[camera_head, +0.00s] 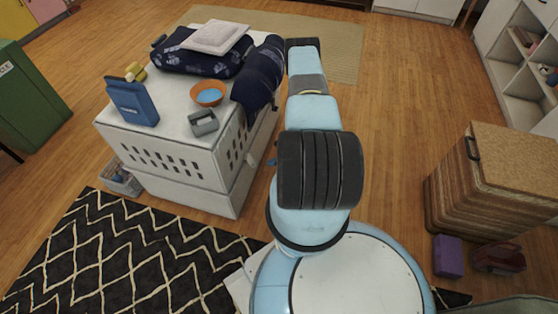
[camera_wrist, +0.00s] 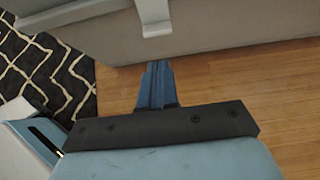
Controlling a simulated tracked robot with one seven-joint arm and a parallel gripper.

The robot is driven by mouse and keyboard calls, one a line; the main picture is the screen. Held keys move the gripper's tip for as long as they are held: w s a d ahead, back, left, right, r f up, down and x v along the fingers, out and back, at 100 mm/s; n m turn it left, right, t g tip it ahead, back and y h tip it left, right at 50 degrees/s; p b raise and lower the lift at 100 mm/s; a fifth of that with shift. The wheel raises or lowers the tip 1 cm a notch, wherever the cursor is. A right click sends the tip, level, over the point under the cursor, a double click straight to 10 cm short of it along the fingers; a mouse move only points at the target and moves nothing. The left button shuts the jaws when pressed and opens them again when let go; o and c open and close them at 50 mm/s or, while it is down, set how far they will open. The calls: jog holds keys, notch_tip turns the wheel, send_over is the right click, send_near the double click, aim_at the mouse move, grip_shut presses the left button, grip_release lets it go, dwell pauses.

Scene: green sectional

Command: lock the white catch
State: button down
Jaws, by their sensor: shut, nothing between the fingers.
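A large white plastic box (camera_head: 205,172) with slotted sides stands on the floor left of my arm. In the wrist view its side wall (camera_wrist: 225,22) fills the top. A pale catch (camera_wrist: 153,14) hangs from the rim down over that wall and ends in a wider foot. My gripper's blue fingers (camera_wrist: 157,68) are shut and empty. They appear just below the catch in the wrist view; the exact gap is unclear. In the head view my gripper (camera_head: 272,162) is mostly hidden behind my arm, beside the box's right side.
A black patterned rug (camera_head: 110,260) lies in front. A wooden cabinet (camera_head: 490,180) stands right.

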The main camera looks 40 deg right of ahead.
aim_at(252, 160)
jog(key=w+a+f, duration=0.3)
jog(key=w, duration=0.1)
jog(key=shift+w+a, duration=0.2)
jog(key=shift+a, duration=0.05)
jog(key=shift+w+a+f, duration=0.25)
jog(key=shift+w+f, duration=0.05)
jog(key=shift+f, duration=0.35)
jog(key=shift+w+a+f, duration=0.25)
jog(key=shift+f, duration=0.35)
jog(key=shift+r, duration=0.1)
